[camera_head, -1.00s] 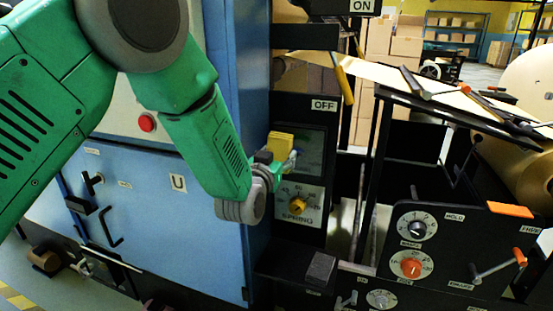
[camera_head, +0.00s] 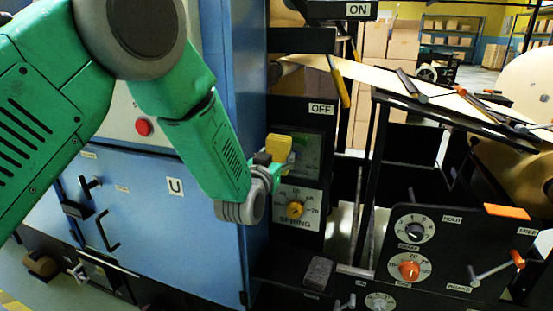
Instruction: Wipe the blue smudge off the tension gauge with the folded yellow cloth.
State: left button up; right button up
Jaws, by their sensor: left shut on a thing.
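My left gripper (camera_head: 269,164) is shut on the folded yellow cloth (camera_head: 277,148). The cloth is up at the left part of a dark, greenish gauge window (camera_head: 307,155) on the black machine front, which I take to be the tension gauge. I cannot tell whether the cloth touches its face. A small pale blue patch (camera_head: 291,157) shows just right of the cloth; the cloth and gripper may hide more of it. My right gripper is not in view.
Below the gauge is the SPRING dial (camera_head: 296,209) with a yellow knob. A blue cabinet (camera_head: 170,215) stands left, close to my arm. A dark grey block (camera_head: 319,271) lies on a low black ledge. A panel with an orange knob (camera_head: 409,270) and a crank stands right.

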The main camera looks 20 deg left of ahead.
aim_at(310, 154)
pick_arm(q)
jog(key=shift+w, duration=0.55)
jog(key=shift+d, duration=0.1)
jog(key=shift+s+d+p, duration=0.15)
jog(key=shift+d+p, duration=0.25)
jog(key=shift+d, duration=3.25)
jog(key=shift+r, duration=0.1)
jog(key=shift+w+a+r, duration=0.1)
jog(key=shift+a, duration=1.05)
jog(key=shift+w+a, duration=0.1)
jog(key=shift+a, duration=1)
jog(key=shift+a+p, duration=0.3)
jog(key=shift+a, duration=1.35)
